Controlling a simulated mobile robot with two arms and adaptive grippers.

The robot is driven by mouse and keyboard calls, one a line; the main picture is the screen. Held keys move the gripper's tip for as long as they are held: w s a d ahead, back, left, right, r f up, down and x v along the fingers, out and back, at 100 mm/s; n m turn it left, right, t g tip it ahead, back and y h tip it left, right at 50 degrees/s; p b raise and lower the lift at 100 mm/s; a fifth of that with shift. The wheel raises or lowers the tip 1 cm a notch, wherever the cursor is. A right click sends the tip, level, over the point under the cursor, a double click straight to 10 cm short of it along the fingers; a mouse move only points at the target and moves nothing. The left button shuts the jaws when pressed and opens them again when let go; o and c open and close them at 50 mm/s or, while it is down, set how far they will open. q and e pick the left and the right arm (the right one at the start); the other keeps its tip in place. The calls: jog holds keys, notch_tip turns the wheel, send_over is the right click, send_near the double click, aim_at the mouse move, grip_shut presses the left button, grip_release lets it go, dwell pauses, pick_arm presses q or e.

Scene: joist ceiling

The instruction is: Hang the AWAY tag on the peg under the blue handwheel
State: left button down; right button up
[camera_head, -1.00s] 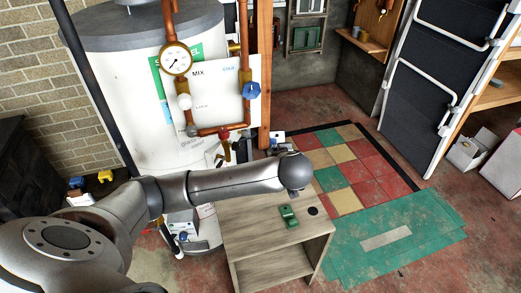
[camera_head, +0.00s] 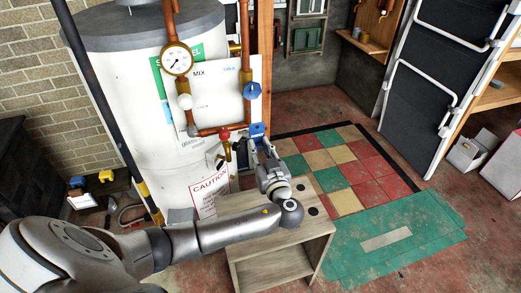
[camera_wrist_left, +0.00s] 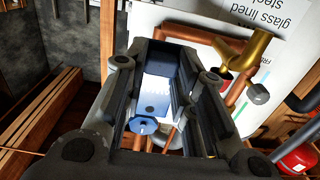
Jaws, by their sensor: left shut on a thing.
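The AWAY tag (camera_head: 257,130), a small blue plate, is at the fingertips of my left gripper (camera_head: 260,145). The gripper is shut on it, just below the blue handwheel (camera_head: 252,90) on the right copper pipe. In the left wrist view the tag (camera_wrist_left: 158,62) shows between the two dark fingers, with the blue handwheel (camera_wrist_left: 143,126) beyond it. The tag's lettering is not readable. I cannot make out the peg; the tag and gripper cover the area under the handwheel. My right gripper is not in view.
The pipes carry a gauge (camera_head: 177,60) and a red-handled valve (camera_head: 225,136), close left of the gripper. The white tank (camera_head: 135,95) stands behind. A wooden stand (camera_head: 270,262) is under my arm. Tiled floor (camera_head: 325,160) lies open to the right.

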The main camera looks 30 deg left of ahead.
pick_arm(q)
jog(key=shift+s+f+b, duration=0.1)
jog(key=shift+f+b, duration=0.15)
jog(key=shift+b, duration=0.4)
jog(key=shift+w+a+r, duration=0.1)
jog(key=shift+w+a, duration=0.15)
jog(key=b+x, duration=0.2)
jog(key=x, duration=0.1)
jog(key=shift+w, duration=0.15)
jog(key=shift+b+x, duration=0.45)
jog(key=shift+x, duration=0.45)
jog(key=shift+r, duration=0.1)
jog(key=shift+w+a+b, duration=0.25)
jog(key=shift+a+b, duration=0.1)
jog(key=shift+b, duration=0.15)
jog(key=shift+w+a+b, duration=0.3)
jog(key=shift+a+b, duration=0.1)
jog(key=shift+w+a+b, duration=0.4)
jog(key=shift+a+b, duration=0.05)
jog(key=shift+a, duration=0.05)
